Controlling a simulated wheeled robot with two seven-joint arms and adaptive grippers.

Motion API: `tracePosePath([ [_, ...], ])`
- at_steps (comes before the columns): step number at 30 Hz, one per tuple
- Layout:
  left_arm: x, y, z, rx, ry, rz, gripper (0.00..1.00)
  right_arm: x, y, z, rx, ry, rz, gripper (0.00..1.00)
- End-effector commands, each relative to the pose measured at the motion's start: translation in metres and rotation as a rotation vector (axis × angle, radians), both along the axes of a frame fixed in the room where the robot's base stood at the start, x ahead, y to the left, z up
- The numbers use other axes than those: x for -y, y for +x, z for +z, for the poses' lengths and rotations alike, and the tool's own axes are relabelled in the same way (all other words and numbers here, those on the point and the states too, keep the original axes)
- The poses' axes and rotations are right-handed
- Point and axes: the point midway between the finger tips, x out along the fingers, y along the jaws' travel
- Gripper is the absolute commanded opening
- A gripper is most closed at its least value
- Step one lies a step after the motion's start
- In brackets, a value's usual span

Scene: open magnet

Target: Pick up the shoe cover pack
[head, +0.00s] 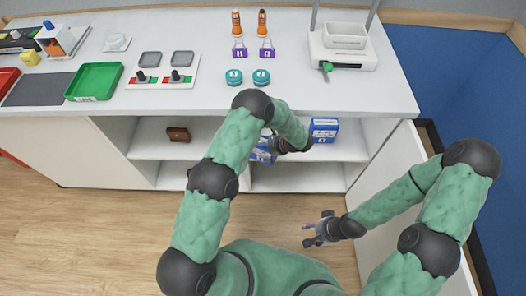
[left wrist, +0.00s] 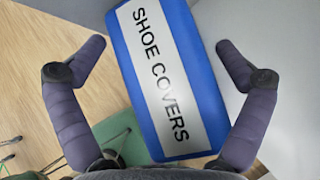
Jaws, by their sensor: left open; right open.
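The shoe cover pack (left wrist: 165,75) is blue with a white label reading SHOE COVERS. In the left wrist view it lies tilted between the spread fingers of my left gripper (left wrist: 160,48). A gap shows on the left side, and the right finger is close to the pack's edge. In the head view the pack (head: 262,156) is in the open cabinet under the counter, partly hidden by my left gripper (head: 272,143). My right gripper (head: 314,234) is open and empty over the floor, in front of the cabinet.
Another blue-and-white box (head: 324,128) stands on the cabinet shelf to the right. A brown pouch (head: 178,134) sits on the left of the shelf. An open white door (head: 390,175) is at the right. The white counter (head: 210,98) above holds trays and tools.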

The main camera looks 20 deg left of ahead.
Motion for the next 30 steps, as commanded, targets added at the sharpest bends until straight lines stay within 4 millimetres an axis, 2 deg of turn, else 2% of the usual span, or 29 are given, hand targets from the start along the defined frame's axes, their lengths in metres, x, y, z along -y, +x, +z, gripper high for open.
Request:
tracePosePath([
  [7,-0.002,0.0,-0.001,0.0,0.0,0.0,1.0,0.0,0.0,0.0,0.001,0.0,0.0,0.56],
  [12,-0.002,0.0,-0.001,0.0,0.0,0.0,0.52,0.0,0.0,0.0,0.001,0.0,0.0,0.56],
  [14,-0.002,0.0,-0.001,0.0,0.0,0.0,0.39,0.0,0.0,0.0,0.001,0.0,0.0,0.56],
  [24,-0.001,0.0,0.001,0.0,0.001,0.0,0.38,0.0,0.0,0.001,0.0,0.0,0.0,0.56],
  [30,0.011,0.0,0.014,0.003,0.002,-0.001,0.38,0.0,0.0,0.009,0.0,0.0,0.0,0.56],
])
